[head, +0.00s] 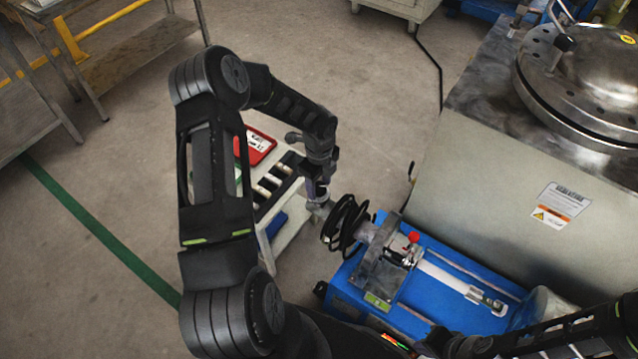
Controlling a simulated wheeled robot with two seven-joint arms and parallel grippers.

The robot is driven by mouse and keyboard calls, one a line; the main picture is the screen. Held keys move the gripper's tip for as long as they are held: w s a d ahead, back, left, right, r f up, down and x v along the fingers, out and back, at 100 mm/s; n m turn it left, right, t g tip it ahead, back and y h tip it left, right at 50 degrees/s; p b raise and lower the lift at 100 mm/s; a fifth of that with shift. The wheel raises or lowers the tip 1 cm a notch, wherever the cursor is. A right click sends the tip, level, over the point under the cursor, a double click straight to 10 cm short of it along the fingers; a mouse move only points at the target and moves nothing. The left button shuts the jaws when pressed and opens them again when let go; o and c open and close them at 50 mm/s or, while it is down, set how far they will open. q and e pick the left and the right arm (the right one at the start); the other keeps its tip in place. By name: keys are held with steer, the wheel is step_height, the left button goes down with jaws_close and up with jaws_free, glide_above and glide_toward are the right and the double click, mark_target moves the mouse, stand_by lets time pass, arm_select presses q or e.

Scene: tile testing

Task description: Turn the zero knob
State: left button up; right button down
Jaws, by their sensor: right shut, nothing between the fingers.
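A blue bench machine (350,293) stands at the lower middle, with a metal block and a small red knob (413,237) on top. I cannot tell if this red knob is the zero knob. A black ringed part (345,224) sticks out at the machine's left end. My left gripper (318,203) points down just left of the black ringed part, above the edge of a white cart; its fingers are too small to tell open from shut. My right gripper (438,342) is low at the bottom edge, in front of the machine, shut and empty, partly blending with dark arm parts.
The white cart (285,245) holds a red tray (257,146) and a dark case with light cylinders. A large grey tank (480,165) with a round metal lid (590,80) stands right behind the machine. Metal tables (130,55) are at upper left. Floor at left is clear.

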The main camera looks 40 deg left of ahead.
mark_target(318, 187)
arm_select(q)
steer(key=shift+o, duration=0.7)
step_height(318, 187, up, 8)
steer(key=shift+f+p, duration=0.1)
steer(key=shift+p, duration=0.7)
steer(key=shift+s, duration=0.15)
